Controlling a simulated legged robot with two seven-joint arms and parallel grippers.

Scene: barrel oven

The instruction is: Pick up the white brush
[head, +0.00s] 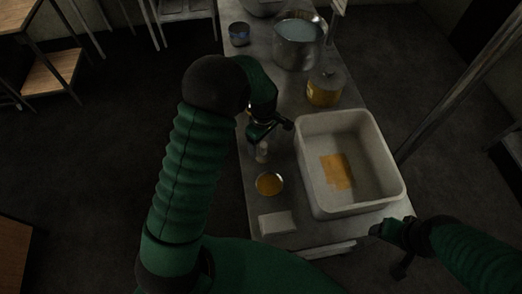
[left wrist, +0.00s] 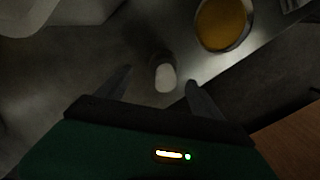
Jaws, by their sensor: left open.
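A small white upright object, which looks like the white brush (head: 262,152), stands on the metal table just below my left gripper (head: 268,128). In the left wrist view the white-topped object (left wrist: 165,76) lies between and beyond the two open fingers of the left gripper (left wrist: 158,88), with nothing held. Its bristles cannot be made out. My right gripper (head: 392,240) is at the lower right, beside the table's near right corner; its jaws are too dark to read.
A bowl of orange sauce (head: 269,184) and a white block (head: 278,222) lie nearer on the table (head: 285,160). A big white bin (head: 310,190) stands to the right.

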